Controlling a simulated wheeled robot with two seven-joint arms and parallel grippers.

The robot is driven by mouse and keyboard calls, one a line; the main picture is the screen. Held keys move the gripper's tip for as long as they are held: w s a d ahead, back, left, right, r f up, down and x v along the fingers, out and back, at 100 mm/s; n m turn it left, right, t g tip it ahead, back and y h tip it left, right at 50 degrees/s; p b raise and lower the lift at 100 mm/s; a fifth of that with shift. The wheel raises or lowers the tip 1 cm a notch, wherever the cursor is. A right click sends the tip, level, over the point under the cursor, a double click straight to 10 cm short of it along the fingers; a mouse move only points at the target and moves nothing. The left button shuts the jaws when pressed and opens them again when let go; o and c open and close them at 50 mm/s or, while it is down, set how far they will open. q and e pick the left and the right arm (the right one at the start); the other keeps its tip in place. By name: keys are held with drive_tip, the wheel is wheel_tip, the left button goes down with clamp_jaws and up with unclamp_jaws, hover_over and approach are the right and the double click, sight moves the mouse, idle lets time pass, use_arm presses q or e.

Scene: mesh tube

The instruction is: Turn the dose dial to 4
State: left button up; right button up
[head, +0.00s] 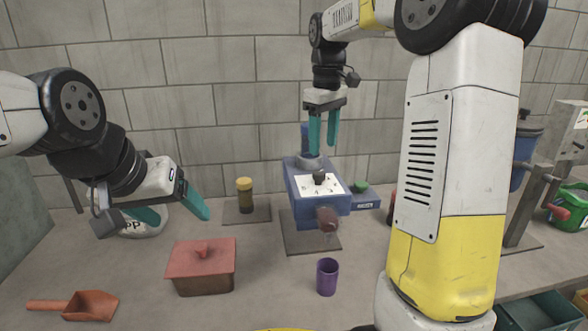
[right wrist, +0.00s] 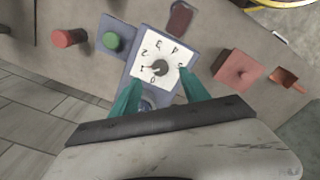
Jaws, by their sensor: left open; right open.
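The dose dial is a dark knob (head: 319,177) on a white numbered plate (head: 334,187), set on a blue dispenser (head: 306,209). In the right wrist view the knob (right wrist: 159,68) sits amid the printed numbers; I cannot tell exactly which number it points to. My right gripper (head: 322,145) is open, pointing down just above and behind the dial. In the right wrist view its teal fingers (right wrist: 160,76) stand apart on either side of the knob, with nothing between them. My left gripper (head: 182,214) is open and empty, well to the left of the dispenser.
A green button (head: 361,187) sits on a blue box right of the dispenser. A yellow-capped jar (head: 245,195) stands left of it. A red lidded box (head: 201,267), a purple cup (head: 327,276) and a scoop (head: 87,305) are in front. My right arm hides part of the right side.

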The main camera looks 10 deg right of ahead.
sight(319, 172)
drive_tip(key=shift+w+a+f, duration=0.15)
drive_tip(key=shift+w+f, duration=0.1)
drive_tip(key=shift+w, duration=0.15)
drive_tip(key=shift+w+a+f, duration=0.1)
drive_tip(key=shift+f, duration=0.1)
wheel_tip(319, 172, down, 7)
drive_tip(key=shift+f, duration=0.2)
clamp_jaws()
